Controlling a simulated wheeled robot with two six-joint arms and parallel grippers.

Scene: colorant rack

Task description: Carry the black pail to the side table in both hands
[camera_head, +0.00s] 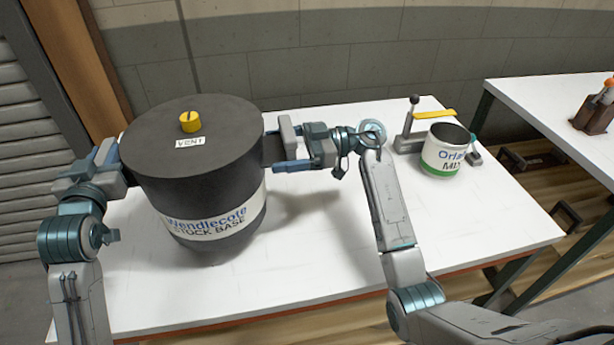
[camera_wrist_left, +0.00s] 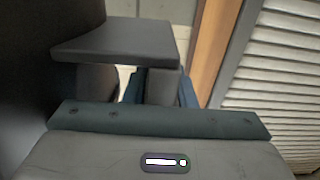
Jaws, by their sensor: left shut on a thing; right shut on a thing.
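The black pail (camera_head: 195,165) is large, upright and lidded, with a yellow cap on its lid and a "Wendlecote STOCK BASE" label. It is over the left part of the white table (camera_head: 320,245); I cannot tell if its base touches the top. My left gripper (camera_head: 116,158) is shut on the pail's left side handle, which also shows in the left wrist view (camera_wrist_left: 115,42). My right gripper (camera_head: 280,150) is shut on the handle at the pail's right side. The pail's back and underside are hidden.
A second white table (camera_head: 555,95), at the right, is set apart by a gap. A small white and green pot (camera_head: 441,155) stands near a lever device (camera_head: 409,135) on the first table. A brown holder (camera_head: 594,115) sits on the right table. A slatted shutter (camera_head: 22,160) is at left.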

